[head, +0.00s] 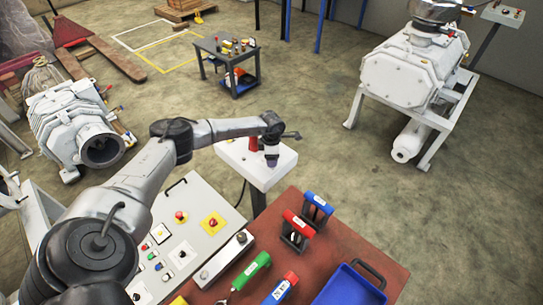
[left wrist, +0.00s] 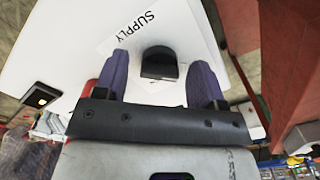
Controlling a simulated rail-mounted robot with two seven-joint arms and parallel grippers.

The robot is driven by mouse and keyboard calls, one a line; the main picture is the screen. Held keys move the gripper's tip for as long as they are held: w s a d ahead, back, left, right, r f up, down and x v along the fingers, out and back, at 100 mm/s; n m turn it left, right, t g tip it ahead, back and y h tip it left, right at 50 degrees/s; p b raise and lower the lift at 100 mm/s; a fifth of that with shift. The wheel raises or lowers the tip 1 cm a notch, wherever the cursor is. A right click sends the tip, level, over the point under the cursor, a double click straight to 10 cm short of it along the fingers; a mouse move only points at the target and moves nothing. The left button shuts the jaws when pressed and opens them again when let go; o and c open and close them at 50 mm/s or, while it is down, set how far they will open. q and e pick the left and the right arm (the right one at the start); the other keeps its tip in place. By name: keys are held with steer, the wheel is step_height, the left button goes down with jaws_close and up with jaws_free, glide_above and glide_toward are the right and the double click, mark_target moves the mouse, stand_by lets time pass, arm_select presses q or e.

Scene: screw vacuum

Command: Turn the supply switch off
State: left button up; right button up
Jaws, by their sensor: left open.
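The supply switch is a black knob (left wrist: 160,68) on a white box, beside a printed SUPPLY label (left wrist: 128,32) in the left wrist view. My left gripper (left wrist: 160,80) is open, with one purple finger on each side of the knob; I cannot tell whether they touch it. In the head view my left gripper (head: 271,158) points down over the white box (head: 262,180), and the knob is hidden there. My right gripper is not in view.
A grey control panel (head: 200,190) with several buttons stands left of the box. A red-brown table (head: 330,245) with a blue tray (head: 350,285) and several handled tools is in front. White machines (head: 75,125) (head: 400,75) stand on the floor behind.

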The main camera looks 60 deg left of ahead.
arm_select(q)
step_height(320, 180, up, 14)
steer(key=p, duration=0.1)
stand_by(0.5)
steer(key=shift+f, duration=0.15)
stand_by(0.4)
